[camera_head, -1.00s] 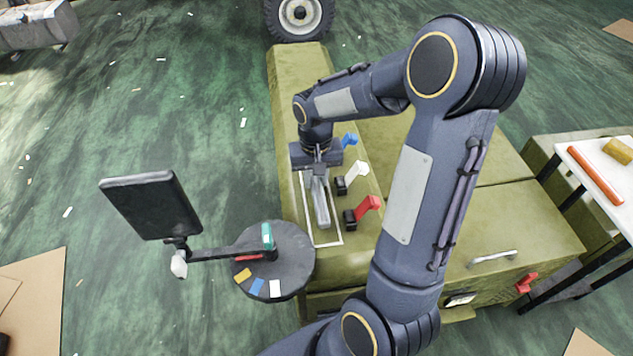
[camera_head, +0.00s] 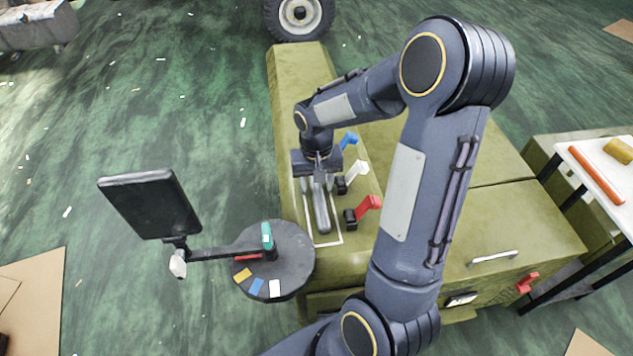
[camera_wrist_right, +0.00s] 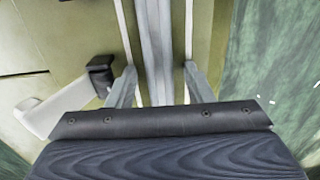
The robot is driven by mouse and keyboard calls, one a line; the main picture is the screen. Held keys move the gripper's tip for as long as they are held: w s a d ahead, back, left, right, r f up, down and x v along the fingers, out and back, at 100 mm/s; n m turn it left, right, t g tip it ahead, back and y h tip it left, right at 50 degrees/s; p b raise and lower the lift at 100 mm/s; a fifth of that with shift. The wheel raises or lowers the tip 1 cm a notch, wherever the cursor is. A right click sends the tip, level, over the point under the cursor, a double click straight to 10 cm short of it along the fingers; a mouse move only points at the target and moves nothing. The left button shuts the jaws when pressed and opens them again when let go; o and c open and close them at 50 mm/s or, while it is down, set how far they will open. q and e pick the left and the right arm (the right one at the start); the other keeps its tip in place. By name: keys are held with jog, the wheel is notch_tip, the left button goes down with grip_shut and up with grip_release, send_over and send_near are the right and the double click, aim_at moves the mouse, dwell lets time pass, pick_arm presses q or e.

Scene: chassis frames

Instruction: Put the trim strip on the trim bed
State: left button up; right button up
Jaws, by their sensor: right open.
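The grey trim strip (camera_head: 321,213) lies lengthwise inside a white-outlined area on the green chassis, which looks like the trim bed (camera_head: 333,238). My right gripper (camera_head: 317,188) is open above the strip's far part, one finger on each side of it. In the right wrist view the strip (camera_wrist_right: 158,50) runs between the two spread fingers (camera_wrist_right: 160,87), with a gap on both sides. My gripper body hides the strip's far end. My left gripper is not in view.
Blue (camera_head: 348,140), white (camera_head: 355,173) and red (camera_head: 367,207) levers stand close along the bed's right side. A dark round table (camera_head: 288,262) with coloured pieces and a screen (camera_head: 150,205) stand to the left. A white-topped table (camera_head: 590,170) is at right.

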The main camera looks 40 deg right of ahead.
aim_at(316, 185)
notch_tip(316, 185, up, 11)
jog(key=p, duration=0.1)
jog(key=s+a+r+n+t+y, duration=0.3)
jog(key=s+a+n+t, duration=0.1)
jog(key=s+a, duration=0.9)
jog(key=s+t, duration=0.1)
jog(key=s, duration=0.2)
jog(key=shift+s+t+y, duration=0.2)
jog(key=shift+t+y, duration=0.1)
jog(key=shift+y, duration=0.1)
jog(key=shift+r, duration=0.1)
